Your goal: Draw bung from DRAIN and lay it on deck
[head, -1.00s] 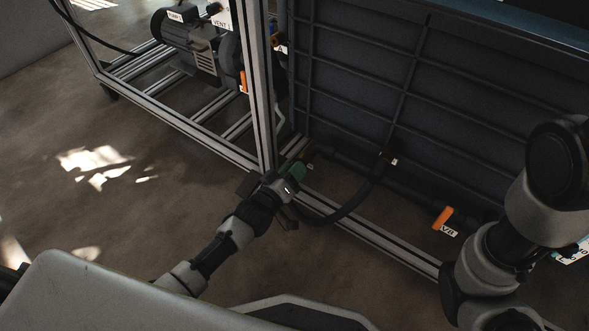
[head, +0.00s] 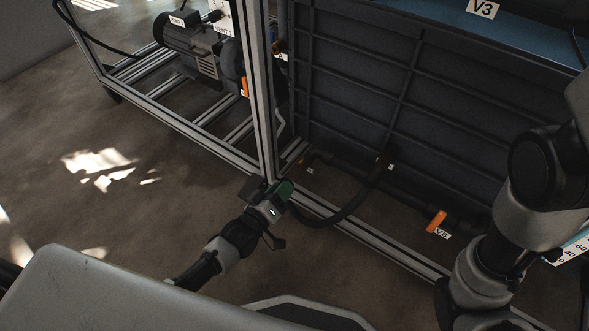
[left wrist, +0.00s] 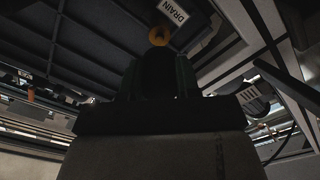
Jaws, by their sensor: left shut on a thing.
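My left gripper (head: 285,190) has green fingers and is shut on the bung (left wrist: 158,72). The bung shows as a dark, nearly black shape between the fingers in the left wrist view; in the head view the gripper hides it. The DRAIN label (left wrist: 173,11) and a round brass port (left wrist: 159,35) show just beyond the bung in the left wrist view. In the head view the gripper stands a little in front of the frame's lower rail, apart from the drain fitting (head: 307,159). Links of my right arm show at the right; its gripper is out of view.
A dark ribbed tank (head: 350,90) stands in a metal frame (head: 262,90). A black hose (head: 345,212) loops close to the right of my left gripper. An orange valve handle (head: 436,221) sits low to the right. A pump (head: 190,45) is behind at left. The floor at left is clear.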

